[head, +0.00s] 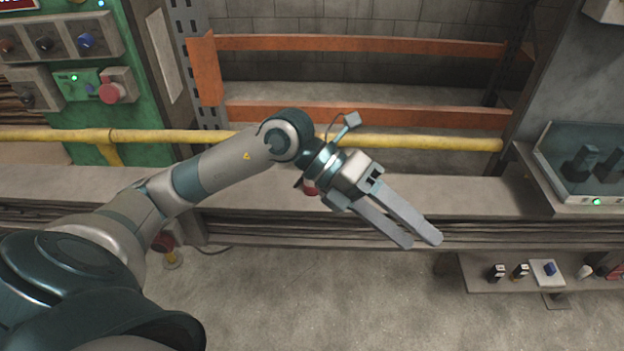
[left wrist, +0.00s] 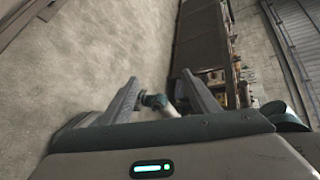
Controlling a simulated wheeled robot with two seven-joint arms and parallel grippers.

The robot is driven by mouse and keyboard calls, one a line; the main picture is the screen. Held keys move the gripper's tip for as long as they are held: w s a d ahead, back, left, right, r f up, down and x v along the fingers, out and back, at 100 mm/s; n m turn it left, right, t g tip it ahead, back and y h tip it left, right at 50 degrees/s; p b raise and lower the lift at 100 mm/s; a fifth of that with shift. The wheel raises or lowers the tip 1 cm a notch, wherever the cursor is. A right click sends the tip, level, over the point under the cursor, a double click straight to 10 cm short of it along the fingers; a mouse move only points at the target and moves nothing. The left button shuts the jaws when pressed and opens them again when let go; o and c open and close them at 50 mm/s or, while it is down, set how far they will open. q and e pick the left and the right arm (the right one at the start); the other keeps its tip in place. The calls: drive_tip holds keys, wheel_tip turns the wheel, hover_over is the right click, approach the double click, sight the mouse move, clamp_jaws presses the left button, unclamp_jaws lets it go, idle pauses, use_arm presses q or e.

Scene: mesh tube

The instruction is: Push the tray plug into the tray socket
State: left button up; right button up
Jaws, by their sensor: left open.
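A grey tray or low shelf (head: 478,283) at the lower right of the head view holds small parts. I cannot tell which of these, if any, is the tray plug or the tray socket. My left gripper (head: 425,240) is open and empty, to the left of the tray and apart from it, its fingers pointing down to the right. Its fingers also show in the left wrist view (left wrist: 160,84). My right gripper is not in view.
A bench (head: 450,190) with a yellow rail (head: 430,142) runs behind the gripper. A glass-covered case (head: 585,165) stands at the right. A green panel (head: 125,65) with switches is at the left. Clear concrete floor (head: 350,305) lies in front.

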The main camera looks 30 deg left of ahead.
use_arm(q)
drive_tip(key=w+a+n+t+y, duration=0.1)
drive_tip(key=a+y, duration=0.3)
drive_tip(key=a, duration=0.4)
drive_tip(key=w+a+n+t+y, duration=0.1)
drive_tip(key=w+a+y, duration=0.3)
drive_tip(key=a, duration=0.5)
drive_tip(key=w+a+f+n+t+y, duration=0.1)
drive_tip(key=w+a+n+y, duration=0.1)
drive_tip(key=a+y, duration=0.3)
drive_tip(key=w+a, duration=0.1)
drive_tip(key=a, duration=0.3)
drive_tip(key=shift+w+a+n, duration=0.2)
drive_tip(key=shift+w+n, duration=0.05)
drive_tip(key=shift+n, duration=0.05)
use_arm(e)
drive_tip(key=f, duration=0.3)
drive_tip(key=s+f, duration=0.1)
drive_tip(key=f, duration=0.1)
use_arm(q)
drive_tip(key=shift+f, duration=0.15)
hover_over(309, 188)
drive_tip(key=f, duration=1)
drive_tip(key=shift+s+d+p, duration=0.2)
drive_tip(key=shift+s+p, duration=0.1)
drive_tip(key=shift+s, duration=0.05)
drive_tip(key=shift+w+f, duration=0.25)
drive_tip(key=shift+f, duration=0.3)
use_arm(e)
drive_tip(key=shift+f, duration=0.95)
